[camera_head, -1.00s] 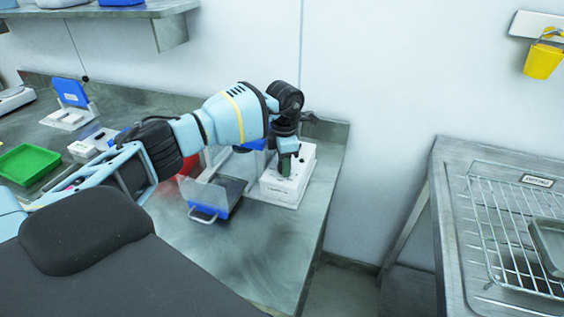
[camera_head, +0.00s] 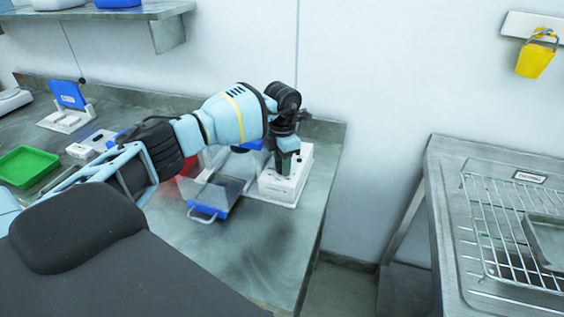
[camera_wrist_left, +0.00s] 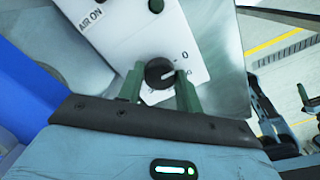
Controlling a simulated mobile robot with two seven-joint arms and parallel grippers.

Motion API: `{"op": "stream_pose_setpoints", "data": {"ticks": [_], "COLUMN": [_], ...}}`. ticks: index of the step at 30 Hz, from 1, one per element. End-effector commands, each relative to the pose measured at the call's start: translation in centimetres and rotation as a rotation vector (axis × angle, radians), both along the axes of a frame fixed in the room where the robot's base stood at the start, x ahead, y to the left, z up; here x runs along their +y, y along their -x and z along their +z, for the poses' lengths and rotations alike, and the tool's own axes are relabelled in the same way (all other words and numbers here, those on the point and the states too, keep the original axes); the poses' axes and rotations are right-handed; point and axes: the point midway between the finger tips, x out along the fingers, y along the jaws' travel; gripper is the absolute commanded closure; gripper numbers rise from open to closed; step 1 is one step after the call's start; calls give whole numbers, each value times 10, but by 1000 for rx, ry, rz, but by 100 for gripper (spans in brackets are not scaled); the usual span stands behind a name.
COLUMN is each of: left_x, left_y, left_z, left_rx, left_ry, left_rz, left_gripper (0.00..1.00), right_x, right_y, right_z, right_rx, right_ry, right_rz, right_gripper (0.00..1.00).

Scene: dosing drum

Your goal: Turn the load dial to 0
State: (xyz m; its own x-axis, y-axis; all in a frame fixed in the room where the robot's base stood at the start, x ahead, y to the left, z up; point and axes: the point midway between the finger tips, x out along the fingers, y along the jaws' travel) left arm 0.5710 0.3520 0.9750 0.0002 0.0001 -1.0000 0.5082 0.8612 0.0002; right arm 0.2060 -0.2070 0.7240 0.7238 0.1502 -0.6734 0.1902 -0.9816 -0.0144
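The load dial is a round black knob (camera_wrist_left: 160,73) on a white panel (camera_wrist_left: 185,25) in the left wrist view. A pale pointer mark shows on its right side, a little below the printed 0. My left gripper (camera_wrist_left: 161,80) has its two green fingers on either side of the dial, very close to its edges; whether they press on it I cannot tell. In the head view my left gripper (camera_head: 286,163) points down at the top of the white dosing unit (camera_head: 280,190), and the dial is hidden there.
A clear-sided holder with a blue base (camera_head: 216,197) stands just left of the unit. A green tray (camera_head: 28,166) and a blue-lidded device (camera_head: 68,97) are farther left. The bench front is clear. A wire rack (camera_head: 495,225) lies on a separate table at right.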

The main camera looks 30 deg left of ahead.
Motion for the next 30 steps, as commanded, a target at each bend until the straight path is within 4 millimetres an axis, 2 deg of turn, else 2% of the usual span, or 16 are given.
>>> {"op": "stream_pose_setpoints", "data": {"ticks": [1,4,14,30], "left_x": [0,0,0,0], "left_y": [0,0,0,0], "left_z": [-1,-1,2,71], "left_rx": [1,1,-1,-1], "left_ry": [0,0,1,-1], "left_rz": [0,0,-1,-1], "left_gripper": [58,45,44,44], "right_x": [0,0,1,1], "right_y": [0,0,0,3], "right_z": [0,0,0,-4], "right_rx": [0,-1,-1,11], "right_ry": [0,0,-2,-3], "right_rz": [0,0,-1,-2], "right_gripper": [18,18,18,18]}}
